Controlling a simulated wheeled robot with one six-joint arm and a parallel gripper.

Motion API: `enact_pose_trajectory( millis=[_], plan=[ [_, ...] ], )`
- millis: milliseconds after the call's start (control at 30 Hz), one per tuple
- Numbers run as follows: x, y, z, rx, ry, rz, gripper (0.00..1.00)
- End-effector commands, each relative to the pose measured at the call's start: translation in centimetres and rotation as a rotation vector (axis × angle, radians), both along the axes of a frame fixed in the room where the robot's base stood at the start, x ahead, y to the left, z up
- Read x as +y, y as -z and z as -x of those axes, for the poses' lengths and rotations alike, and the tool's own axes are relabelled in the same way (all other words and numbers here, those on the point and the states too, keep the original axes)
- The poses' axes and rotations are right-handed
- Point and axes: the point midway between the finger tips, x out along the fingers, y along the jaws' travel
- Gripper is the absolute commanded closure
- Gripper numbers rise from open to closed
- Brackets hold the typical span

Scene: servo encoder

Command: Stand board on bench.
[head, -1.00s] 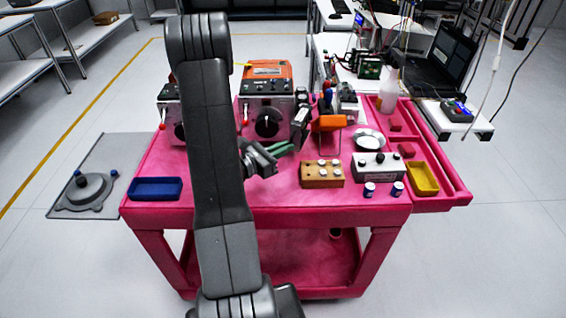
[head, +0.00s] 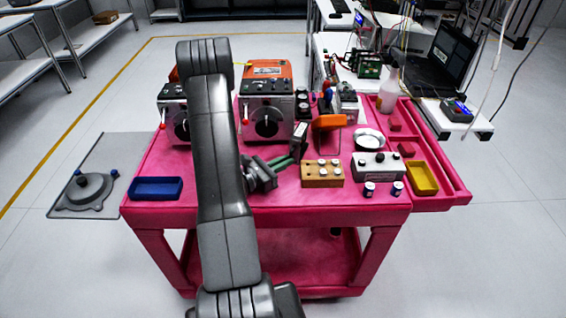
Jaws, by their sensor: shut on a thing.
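My gripper (head: 288,160), with two green fingers, is shut on a small dark board (head: 299,138) with a pale upper edge. The board stands nearly upright, leaning slightly, at the fingertips. It is low over the middle of the pink bench top (head: 215,200), just behind the wooden block with knobs. I cannot tell whether its lower edge touches the surface. The fingers hide part of the board's lower left side.
The wooden block (head: 322,175) is close in front of the board, and an orange-handled tool (head: 329,121) is to its right. Two dial instruments (head: 267,105) stand behind. A blue tray (head: 156,188) is at the left. A grey knobbed box (head: 377,166) is at the right.

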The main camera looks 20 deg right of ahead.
Motion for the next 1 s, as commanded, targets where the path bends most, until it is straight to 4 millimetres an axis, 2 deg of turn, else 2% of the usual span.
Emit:
enact_pose_trajectory(
  millis=[33,100,167,567,1000],
  plan=[
    [0.0,0.3,0.0,-0.001,0.0,0.001,1.0],
    [0.0,0.2,0.0,0.0,0.0,0.0,0.82],
    [0.0,0.2,0.0,0.0,0.0,0.0,0.7],
    [0.0,-0.3,0.0,0.001,0.0,0.0,0.7],
    [5.8,0.1,1.8,0.0,-0.006,0.0,0.7]
  ],
)
